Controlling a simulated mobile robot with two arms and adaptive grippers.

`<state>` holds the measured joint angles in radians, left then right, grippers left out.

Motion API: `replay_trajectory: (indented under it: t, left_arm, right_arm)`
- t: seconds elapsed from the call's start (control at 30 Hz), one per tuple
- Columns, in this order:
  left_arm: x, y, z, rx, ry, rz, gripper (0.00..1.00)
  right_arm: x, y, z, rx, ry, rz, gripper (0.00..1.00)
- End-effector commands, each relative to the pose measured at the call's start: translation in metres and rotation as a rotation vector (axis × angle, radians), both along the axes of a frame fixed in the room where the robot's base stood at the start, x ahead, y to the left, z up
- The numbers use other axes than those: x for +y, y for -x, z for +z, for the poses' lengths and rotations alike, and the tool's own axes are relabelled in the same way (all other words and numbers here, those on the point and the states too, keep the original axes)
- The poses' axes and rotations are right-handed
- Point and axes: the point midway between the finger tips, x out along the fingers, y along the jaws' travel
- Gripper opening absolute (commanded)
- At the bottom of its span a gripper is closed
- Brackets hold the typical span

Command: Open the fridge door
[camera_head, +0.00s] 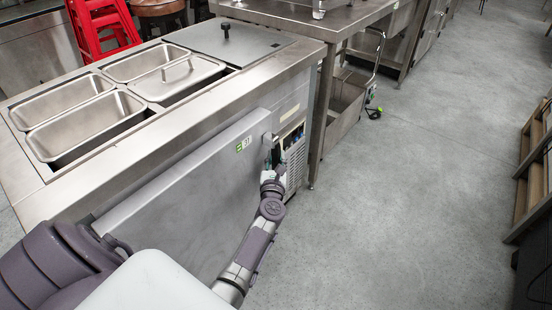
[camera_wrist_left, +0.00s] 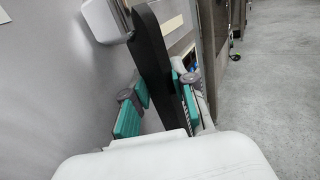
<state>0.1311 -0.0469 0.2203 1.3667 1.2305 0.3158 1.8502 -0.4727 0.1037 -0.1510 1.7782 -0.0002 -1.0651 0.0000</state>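The fridge is a low stainless steel counter, and its grey front door (camera_head: 190,185) carries a small green label. My left gripper (camera_head: 271,172) is at the door's right-hand edge. In the left wrist view its teal-padded fingers (camera_wrist_left: 159,88) stand on either side of a dark upright strip (camera_wrist_left: 153,50), which looks like a handle or edge part. The pads appear close to the strip, but contact is not clear. The door's grey face (camera_wrist_left: 55,75) fills the left of that view. My right gripper is not in view.
Metal pans (camera_head: 85,125) and a grey lid (camera_head: 228,42) sit in the countertop. A steel table (camera_head: 300,18) adjoins the counter's far end. A wooden shelf unit (camera_head: 535,165) is at the right edge. The concrete floor (camera_head: 410,190) between is clear.

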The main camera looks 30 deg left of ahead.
Motion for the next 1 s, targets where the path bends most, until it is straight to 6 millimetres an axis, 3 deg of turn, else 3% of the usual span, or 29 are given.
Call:
replay_trajectory:
  t: [0.03,0.1,0.47,0.63,0.77,1.0]
  left_arm:
    - [0.000,0.000,0.000,0.000,0.000,0.000,0.12]
    - [0.000,0.000,0.000,0.000,0.000,0.000,0.00]
    - [-0.001,0.001,0.000,0.000,0.000,-0.002,0.00]
    - [-0.014,0.004,-0.001,0.002,0.001,-0.027,0.00]
    - [-0.040,0.011,-0.002,0.002,0.003,-0.078,0.00]
    - [-0.120,0.044,-0.004,0.002,0.004,-0.248,0.00]
  right_arm:
    - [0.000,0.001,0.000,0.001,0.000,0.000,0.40]
    - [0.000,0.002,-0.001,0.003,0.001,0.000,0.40]
    - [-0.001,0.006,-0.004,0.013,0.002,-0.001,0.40]
    - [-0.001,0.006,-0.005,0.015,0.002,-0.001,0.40]
    - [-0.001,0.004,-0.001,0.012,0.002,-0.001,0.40]
    - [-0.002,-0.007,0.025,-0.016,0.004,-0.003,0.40]
